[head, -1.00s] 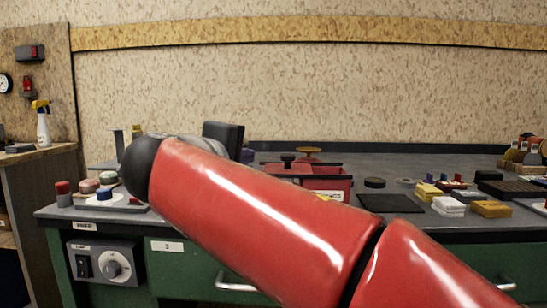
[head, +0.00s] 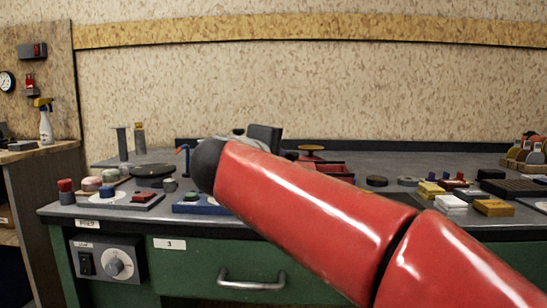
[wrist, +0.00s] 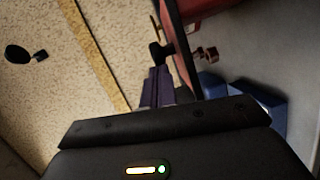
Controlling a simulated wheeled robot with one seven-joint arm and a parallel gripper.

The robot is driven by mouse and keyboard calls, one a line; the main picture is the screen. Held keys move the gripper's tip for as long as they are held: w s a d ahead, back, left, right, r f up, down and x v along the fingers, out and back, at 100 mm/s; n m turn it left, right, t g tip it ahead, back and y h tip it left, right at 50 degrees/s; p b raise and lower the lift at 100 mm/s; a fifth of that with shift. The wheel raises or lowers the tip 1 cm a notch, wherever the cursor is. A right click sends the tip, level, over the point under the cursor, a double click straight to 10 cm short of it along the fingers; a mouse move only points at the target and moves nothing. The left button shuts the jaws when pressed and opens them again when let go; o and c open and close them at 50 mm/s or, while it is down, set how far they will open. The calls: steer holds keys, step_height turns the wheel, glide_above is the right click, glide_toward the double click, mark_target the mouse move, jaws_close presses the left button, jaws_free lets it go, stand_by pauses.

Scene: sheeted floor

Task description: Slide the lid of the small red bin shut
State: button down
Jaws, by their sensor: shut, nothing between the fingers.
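The small red bin (head: 335,168) stands on the grey bench, mostly hidden behind my red arm in the head view; only its upper right part shows. In the wrist view, part of its red side (wrist: 199,20) shows at the top right. A dark slab edge, which looks like its lid (wrist: 182,50), runs beside it with a black knob (wrist: 160,52) sticking out. My gripper (wrist: 157,72) is shut and empty, its fingertips very close to the knob; I cannot tell whether they touch. How far the lid is open is hidden.
Several small blocks (head: 455,190) lie at the right of the bench. A blue-based button box (head: 198,203) and a spray bottle (head: 45,122) are at the left. The back of the bench is fairly clear.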

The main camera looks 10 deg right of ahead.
steer(key=d, duration=0.2)
steer(key=s+d+b, duration=0.1)
steer(key=d, duration=0.1)
steer(key=s+d+b, duration=0.1)
steer(key=d, duration=0.1)
steer(key=shift+s+d+f, duration=0.1)
steer(key=shift+d, duration=0.25)
steer(key=shift+s+d, duration=0.15)
steer(key=shift+d, duration=0.15)
